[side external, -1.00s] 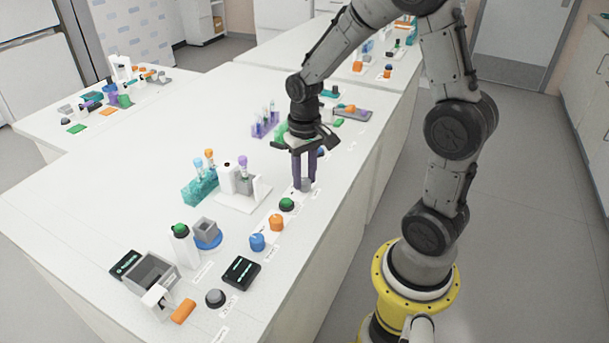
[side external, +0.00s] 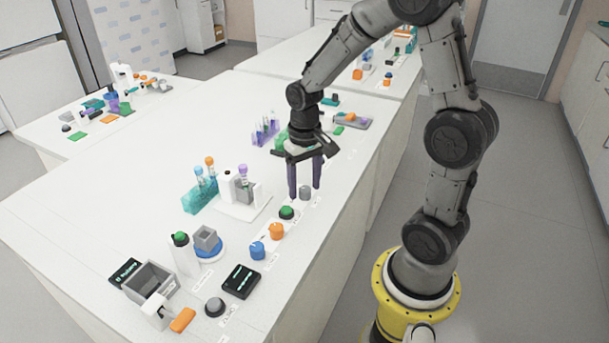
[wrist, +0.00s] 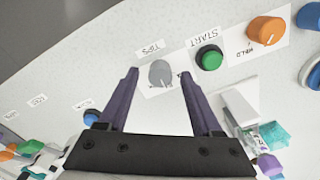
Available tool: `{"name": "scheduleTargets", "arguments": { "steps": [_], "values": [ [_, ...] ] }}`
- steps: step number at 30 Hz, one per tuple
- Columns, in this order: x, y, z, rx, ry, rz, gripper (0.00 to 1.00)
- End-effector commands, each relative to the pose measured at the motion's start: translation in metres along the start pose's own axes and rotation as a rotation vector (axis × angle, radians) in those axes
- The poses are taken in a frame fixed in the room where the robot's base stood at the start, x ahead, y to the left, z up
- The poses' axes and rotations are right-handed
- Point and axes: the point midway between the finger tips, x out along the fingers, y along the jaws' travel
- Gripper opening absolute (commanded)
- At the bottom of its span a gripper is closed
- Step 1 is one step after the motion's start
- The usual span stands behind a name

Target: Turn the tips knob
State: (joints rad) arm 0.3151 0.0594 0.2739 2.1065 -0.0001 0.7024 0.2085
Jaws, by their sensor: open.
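The tips knob (wrist: 160,73) is a grey round knob on a white plate beside a TIPS label in the wrist view. In the side external view the grey knob (side external: 305,193) stands on the bench near its right edge. My gripper (side external: 304,189) has two dark purple fingers pointing down, spread apart and empty. In the wrist view the knob appears between the fingertips of my gripper (wrist: 159,73), with a gap on each side. How high the tips are above the bench is hard to tell.
A green START button (wrist: 209,57) is beside the knob, then an orange knob (wrist: 267,31) on its own plate. A blue knob (side external: 257,250) stands farther along the row. A white stand (side external: 243,203) with a purple-capped tube is left of my gripper.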

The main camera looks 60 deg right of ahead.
Motion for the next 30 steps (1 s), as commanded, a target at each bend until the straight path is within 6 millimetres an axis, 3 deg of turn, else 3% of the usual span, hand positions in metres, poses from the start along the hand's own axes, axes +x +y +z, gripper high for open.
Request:
{"name": "scheduleTargets", "arguments": {
  "steps": [5, 15, 21, 30],
  "values": [
    [-0.018, 0.0, -0.002, 0.0, 0.007, -0.002, 0.66],
    [-0.09, 0.0, -0.001, 0.0, 0.008, -0.002, 0.66],
    [-0.122, 0.0, -0.001, 0.0, 0.006, -0.001, 0.66],
    [-0.138, 0.0, 0.0, 0.0, 0.002, 0.0, 0.66]
  ]
}}
